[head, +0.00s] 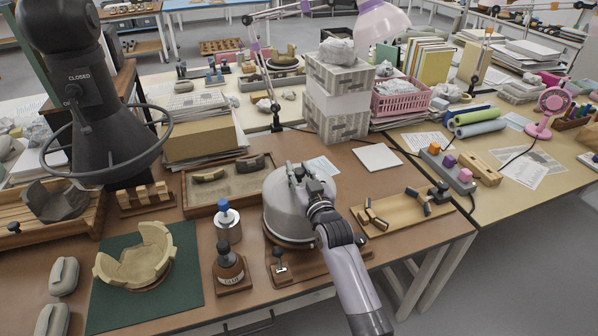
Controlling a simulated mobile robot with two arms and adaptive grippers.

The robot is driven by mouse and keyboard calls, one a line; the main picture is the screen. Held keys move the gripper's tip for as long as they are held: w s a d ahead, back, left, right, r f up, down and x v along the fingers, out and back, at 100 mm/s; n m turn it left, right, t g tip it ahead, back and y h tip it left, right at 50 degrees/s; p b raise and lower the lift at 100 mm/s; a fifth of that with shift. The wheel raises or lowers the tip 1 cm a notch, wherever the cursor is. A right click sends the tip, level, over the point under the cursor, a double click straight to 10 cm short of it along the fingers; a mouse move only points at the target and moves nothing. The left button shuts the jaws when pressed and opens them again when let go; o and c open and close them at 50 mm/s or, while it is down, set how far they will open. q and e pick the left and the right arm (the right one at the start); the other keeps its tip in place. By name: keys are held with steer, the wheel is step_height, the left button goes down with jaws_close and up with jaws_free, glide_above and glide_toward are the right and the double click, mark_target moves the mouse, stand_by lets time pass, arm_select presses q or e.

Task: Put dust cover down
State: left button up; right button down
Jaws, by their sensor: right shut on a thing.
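The dust cover (282,212) is a pale grey dome near the middle of the front table in the head view. My right gripper (302,172) is at the top of the dome, shut on it; the fingers and wrist hide the exact grip point. The cover looks about upright. A brown round base (272,238) shows just under its lower left rim. I cannot tell whether the rim rests on the base or hangs slightly above it. Whatever is under the cover is hidden. My left gripper is not in view.
A glue bottle (228,268) and a blue-topped jar (228,226) stand close left of the cover. A partly built bowl (140,257) sits on a green mat (112,315). A sherd tray (402,214) lies right. A black extractor hood (112,140) hangs at left.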

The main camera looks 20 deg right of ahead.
steer(key=shift+f+b, duration=0.3)
steer(key=shift+f, duration=0.2)
steer(key=c, duration=1.3)
jaws_free()
steer(key=shift+r+p, duration=0.3)
steer(key=shift+r, duration=0.2)
steer(key=s, duration=1.2)
steer(key=shift+d+b, duration=0.15)
steer(key=shift+b, duration=0.3)
